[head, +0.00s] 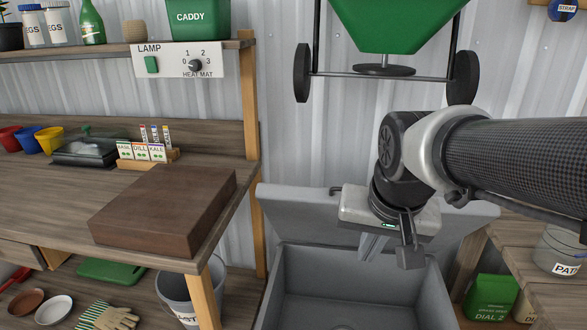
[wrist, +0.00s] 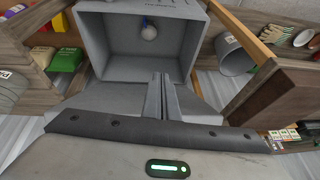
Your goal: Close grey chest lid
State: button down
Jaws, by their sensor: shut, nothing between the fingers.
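The grey chest (head: 278,285) stands on the floor between the two benches, with its inside exposed. Its grey lid (head: 290,215) is raised and leans back toward the wall. My gripper (head: 368,252) is shut and empty, pointing down in front of the lid and above the chest opening. My arm hides part of the lid's right side. In the wrist view, the fingers (wrist: 160,95) are together over the lid (wrist: 100,105), with the open chest (wrist: 90,45) beyond. I cannot tell whether the fingers touch the lid. A small white and blue item (wrist: 149,31) lies inside the chest.
The left workbench (head: 50,195) holds a brown block (head: 160,205) near its right edge. A grey bucket (head: 180,290) stands beneath. A green spreader (head: 395,25) hangs above the chest. The right bench (head: 515,240) is close to the chest's right side.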

jog(key=s+n, duration=0.3)
jog(key=s, duration=0.5)
jog(key=w+a+r+m+p, duration=0.1)
jog(key=w+r+p, duration=0.4)
jog(key=w, duration=0.4)
jog(key=w+a+r+p, duration=0.1)
jog(key=w+r+p, duration=0.3)
jog(key=w+r, duration=0.4)
jog(key=w+a+f+m+p, duration=0.15)
jog(key=w+p, duration=0.35)
jog(key=w, duration=0.9)
jog(key=w+a+f+p, duration=0.4)
jog(key=w, duration=0.6)
jog(key=shift+h, duration=0.4)
jog(key=f, duration=0.3)
jog(key=w+f, duration=0.1)
jog(key=f, duration=0.7)
jog(key=shift+w+d+f, duration=0.2)
jog(key=shift+w+f, duration=0.05)
jog(key=shift+w, duration=0.1)
jog(key=shift+s+f, duration=0.45)
jog(key=shift+s, duration=0.1)
jog(key=shift+a+f, duration=0.1)
